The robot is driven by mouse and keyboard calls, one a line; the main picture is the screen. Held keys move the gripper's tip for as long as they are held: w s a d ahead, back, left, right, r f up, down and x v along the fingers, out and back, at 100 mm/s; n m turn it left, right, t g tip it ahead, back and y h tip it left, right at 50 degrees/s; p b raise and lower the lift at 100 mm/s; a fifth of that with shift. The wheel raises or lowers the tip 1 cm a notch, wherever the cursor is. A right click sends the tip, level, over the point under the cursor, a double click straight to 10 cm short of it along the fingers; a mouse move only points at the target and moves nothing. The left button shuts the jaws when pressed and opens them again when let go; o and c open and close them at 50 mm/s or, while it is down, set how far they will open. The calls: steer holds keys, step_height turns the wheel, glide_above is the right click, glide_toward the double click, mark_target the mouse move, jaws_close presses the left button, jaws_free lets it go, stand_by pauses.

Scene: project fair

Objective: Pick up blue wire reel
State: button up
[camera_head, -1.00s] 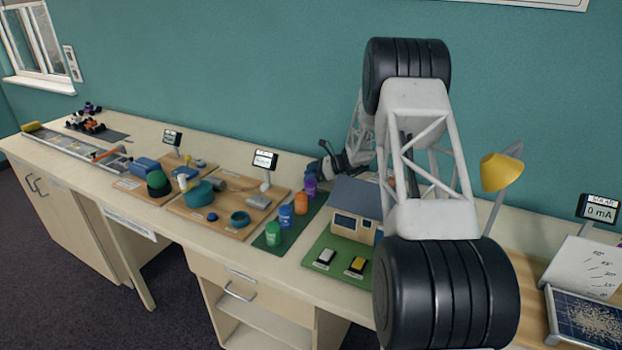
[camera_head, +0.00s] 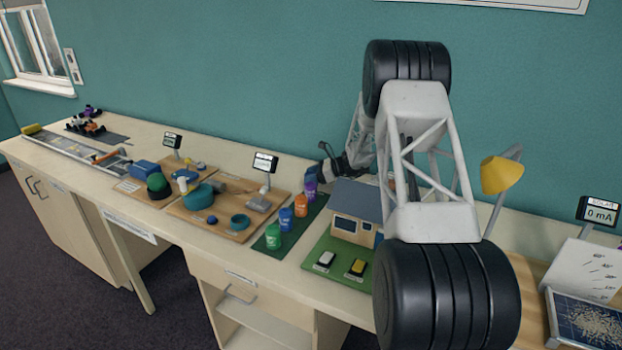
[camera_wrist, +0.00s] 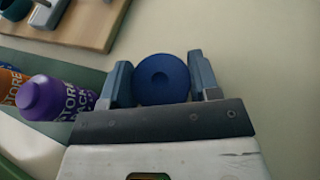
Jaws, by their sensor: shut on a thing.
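The blue wire reel (camera_wrist: 160,79) is a round dark-blue disc with a small dimple in its middle. In the wrist view it sits between the two fingers of my gripper (camera_wrist: 160,68), which are shut on it from both sides. In the head view my gripper (camera_head: 325,172) is at the back of the bench, behind the purple bottle, and the reel there is small and mostly hidden. I cannot tell whether the reel touches the bench top.
A purple bottle (camera_wrist: 57,98) stands left of my gripper, with orange (camera_head: 301,205), blue and green bottles in a row on a dark-green mat. A model house (camera_head: 357,208) stands close by on the right. A wooden board (camera_wrist: 95,22) lies left. Bench beyond the reel is clear.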

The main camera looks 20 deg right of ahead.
steer(key=shift+r, duration=4.95)
steer(key=shift+d, duration=0.1)
